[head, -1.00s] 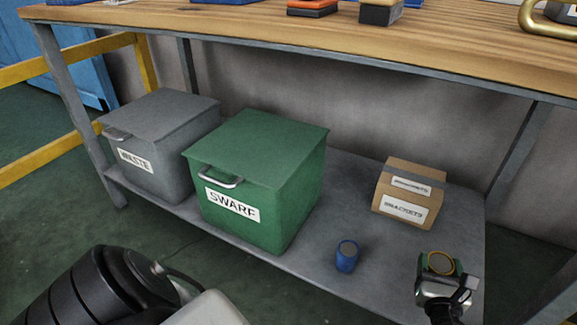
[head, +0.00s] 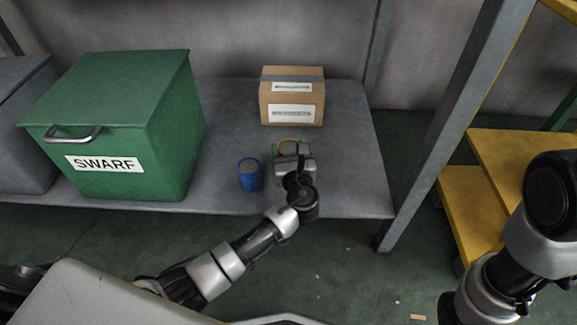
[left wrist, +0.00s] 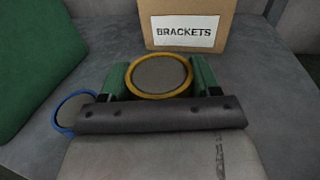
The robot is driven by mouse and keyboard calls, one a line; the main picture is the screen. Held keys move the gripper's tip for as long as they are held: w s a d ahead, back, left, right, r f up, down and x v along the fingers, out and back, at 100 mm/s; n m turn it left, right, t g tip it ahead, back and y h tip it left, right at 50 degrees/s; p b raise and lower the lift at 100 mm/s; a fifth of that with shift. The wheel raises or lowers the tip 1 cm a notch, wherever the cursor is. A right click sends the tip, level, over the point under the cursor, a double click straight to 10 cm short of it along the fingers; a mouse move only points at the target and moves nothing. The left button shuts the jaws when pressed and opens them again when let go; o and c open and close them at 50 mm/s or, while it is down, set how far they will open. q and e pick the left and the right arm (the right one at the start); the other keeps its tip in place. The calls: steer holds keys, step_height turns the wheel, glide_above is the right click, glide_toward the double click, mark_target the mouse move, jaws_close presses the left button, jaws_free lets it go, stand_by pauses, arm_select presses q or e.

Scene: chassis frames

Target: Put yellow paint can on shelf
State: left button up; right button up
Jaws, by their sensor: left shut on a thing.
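The yellow paint can (left wrist: 160,76) has a yellow rim and a grey lid. It stands upright between the green-padded fingers of my left gripper (left wrist: 158,82), which is shut on it. In the head view the can (head: 288,141) shows only as a bit of yellow rim behind my left gripper (head: 290,150). Can and gripper are over the grey lower shelf (head: 345,160), in front of the brackets box. Whether the can's bottom touches the shelf is hidden. My right gripper is not in view; only part of my right arm shows at the right edge.
A blue can (head: 249,175) stands just left of my left gripper. The brackets box (head: 292,97) is behind it. A green swarf bin (head: 120,125) and a grey bin (head: 25,130) are to the left. A shelf leg (head: 455,120) rises at the right. The shelf's right part is clear.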

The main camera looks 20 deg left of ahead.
arm_select(q)
step_height(320, 180, down, 4)
steer(key=b, duration=0.3)
steer(key=shift+f+b, duration=0.1)
steer(key=shift+b, duration=0.3)
steer(key=o, duration=1.1)
steer(key=shift+c, duration=0.2)
